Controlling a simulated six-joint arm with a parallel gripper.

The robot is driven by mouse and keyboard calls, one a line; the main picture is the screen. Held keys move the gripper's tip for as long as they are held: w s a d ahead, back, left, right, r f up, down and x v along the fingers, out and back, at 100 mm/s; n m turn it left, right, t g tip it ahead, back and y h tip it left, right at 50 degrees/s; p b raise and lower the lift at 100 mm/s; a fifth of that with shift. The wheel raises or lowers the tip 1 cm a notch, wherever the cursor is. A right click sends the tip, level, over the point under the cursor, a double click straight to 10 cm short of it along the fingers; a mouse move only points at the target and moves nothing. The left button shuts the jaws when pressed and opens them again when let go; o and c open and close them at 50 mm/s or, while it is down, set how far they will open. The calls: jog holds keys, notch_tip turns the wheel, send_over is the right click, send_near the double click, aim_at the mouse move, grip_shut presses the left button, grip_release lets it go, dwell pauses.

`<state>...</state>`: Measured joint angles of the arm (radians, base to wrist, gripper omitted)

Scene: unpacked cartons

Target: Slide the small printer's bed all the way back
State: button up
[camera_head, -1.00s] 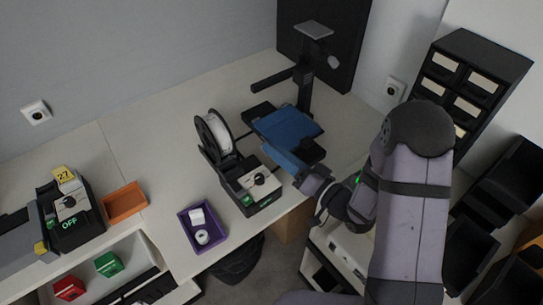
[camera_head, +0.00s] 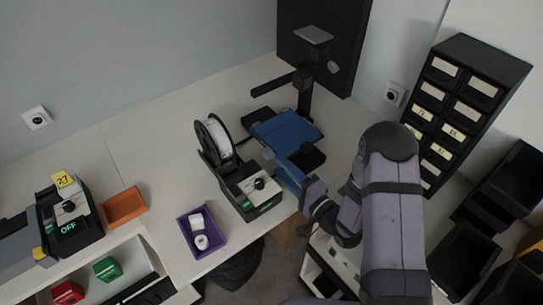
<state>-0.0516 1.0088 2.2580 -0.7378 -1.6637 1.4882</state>
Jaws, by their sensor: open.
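The small printer stands on the right part of the table, with a black upright post (camera_head: 303,95) and a pale plate on top. Its flat blue bed (camera_head: 287,131) lies on the black base (camera_head: 311,159). Parts of the base show behind and in front of the bed. My gripper (camera_head: 288,174) is in front of the bed, near the table's front edge, with its bluish fingers toward the printer. It is open and appears apart from the bed. The gap between the fingers is hard to see from here.
A control box (camera_head: 249,193) with a white spool (camera_head: 218,137) stands left of the printer. A purple tray (camera_head: 202,231) holds white rolls. An orange tray (camera_head: 123,207) lies farther left. A black drawer cabinet (camera_head: 493,62) stands right.

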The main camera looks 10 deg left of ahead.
aim_at(270, 157)
jog(key=shift+p+x, duration=0.85)
jog(key=shift+x, duration=1.9)
jog(key=shift+c, duration=0.7)
